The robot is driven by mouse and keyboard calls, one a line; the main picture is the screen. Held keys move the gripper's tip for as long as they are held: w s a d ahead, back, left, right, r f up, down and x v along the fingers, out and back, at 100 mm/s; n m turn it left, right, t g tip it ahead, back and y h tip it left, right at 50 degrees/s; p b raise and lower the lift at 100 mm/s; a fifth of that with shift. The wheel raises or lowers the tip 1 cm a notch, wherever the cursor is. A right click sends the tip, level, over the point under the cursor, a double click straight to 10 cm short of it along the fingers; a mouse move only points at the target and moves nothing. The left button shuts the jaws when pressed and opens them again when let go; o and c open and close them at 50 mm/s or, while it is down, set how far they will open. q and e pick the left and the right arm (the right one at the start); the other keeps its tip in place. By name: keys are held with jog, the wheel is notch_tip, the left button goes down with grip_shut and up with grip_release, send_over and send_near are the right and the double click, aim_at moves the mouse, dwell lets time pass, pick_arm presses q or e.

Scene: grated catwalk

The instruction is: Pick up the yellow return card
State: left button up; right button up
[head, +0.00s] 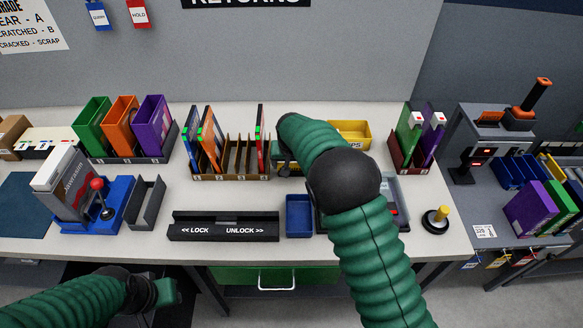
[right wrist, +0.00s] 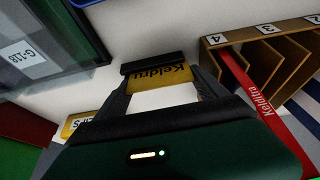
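In the right wrist view, a yellow piece with dark lettering (right wrist: 165,76), which looks like the return card, lies between my right fingertips, beside a black bar (right wrist: 150,62). My right gripper (right wrist: 158,84) has its fingers spread wide around it; contact with its edges is not clear. In the head view my right gripper (head: 284,160) is over the table just right of the slotted rack, partly covered by my green arm, and the card cannot be made out. My left gripper (head: 166,292) is low at the left, in front of the table edge; its fingers are unclear.
The brown slotted rack (head: 230,177) holds several cases, including a red one close to my right gripper. A yellow bin (head: 350,128), a blue tray (head: 299,213) and a black lock bar (head: 223,232) are nearby.

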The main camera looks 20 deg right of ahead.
jog(key=shift+d, duration=0.45)
jog(key=c, duration=0.5)
jog(key=shift+s+d, duration=0.1)
jog(key=shift+d, duration=0.1)
jog(key=shift+c, duration=0.9)
pick_arm(q)
jog(key=shift+s+d+r, duration=0.1)
jog(key=shift+d+r, duration=0.05)
jog(key=shift+d, duration=0.45)
jog(key=shift+a, duration=0.1)
pick_arm(e)
jog(key=shift+r, duration=0.1)
